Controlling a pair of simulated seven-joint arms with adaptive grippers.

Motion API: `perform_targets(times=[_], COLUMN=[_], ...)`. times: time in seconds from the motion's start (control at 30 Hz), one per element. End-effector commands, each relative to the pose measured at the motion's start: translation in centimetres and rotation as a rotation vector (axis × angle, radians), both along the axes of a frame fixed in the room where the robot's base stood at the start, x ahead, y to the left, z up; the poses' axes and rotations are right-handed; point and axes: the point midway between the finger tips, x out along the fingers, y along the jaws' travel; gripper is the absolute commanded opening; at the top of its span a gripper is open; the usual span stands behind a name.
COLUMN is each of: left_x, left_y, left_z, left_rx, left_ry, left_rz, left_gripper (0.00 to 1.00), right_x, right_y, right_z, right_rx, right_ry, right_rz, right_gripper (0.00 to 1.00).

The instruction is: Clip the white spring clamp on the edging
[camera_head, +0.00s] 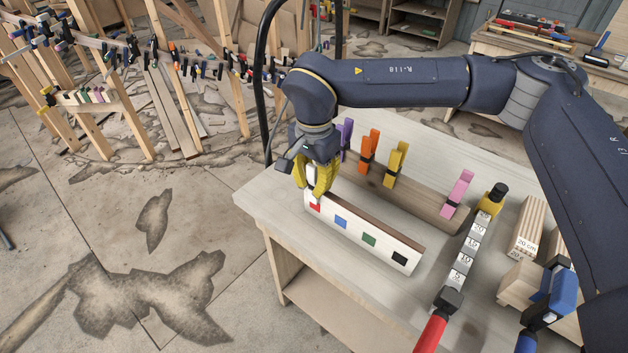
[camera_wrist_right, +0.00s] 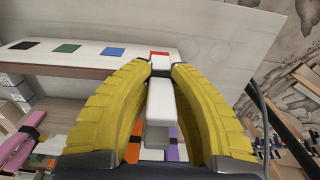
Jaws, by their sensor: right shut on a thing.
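The white spring clamp (camera_wrist_right: 161,105) stands between the yellow fingers of my right gripper (camera_wrist_right: 160,72), which are shut on it; the gripper also shows in the head view (camera_head: 317,187). The clamp's dark jaw end is at the edging beside the red square; I cannot tell whether it bites on the edging. In the head view the fingers mostly hide the clamp. My left gripper is out of view.
Purple (camera_head: 346,133), orange (camera_head: 369,150), yellow (camera_head: 396,164) and pink (camera_head: 458,193) clamps stand on a wooden board behind the edging. To the right lie a red-handled bar clamp (camera_head: 458,270), wood blocks (camera_head: 527,228) and a blue clamp (camera_head: 556,297). The table (camera_head: 272,205) is bare at its left corner.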

Motion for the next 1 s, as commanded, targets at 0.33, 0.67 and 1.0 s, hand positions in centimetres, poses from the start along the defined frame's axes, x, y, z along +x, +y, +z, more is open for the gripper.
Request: perform_targets(times=[0.33, 0.67, 1.0], left_x=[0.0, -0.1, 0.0], left_y=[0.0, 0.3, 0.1], left_z=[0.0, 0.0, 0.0], left_rx=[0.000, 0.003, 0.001], left_ry=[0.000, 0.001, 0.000], left_rz=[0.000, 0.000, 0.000], left_gripper=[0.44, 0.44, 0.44], right_x=[0.0, 0.0, 0.1], right_y=[0.0, 0.0, 0.0], right_z=[0.0, 0.6, 5.9], right_rx=[0.000, 0.000, 0.000], right_ry=[0.000, -0.001, -0.005], right_rz=[0.000, 0.000, -0.001], right_gripper=[0.45, 0.45, 0.45])
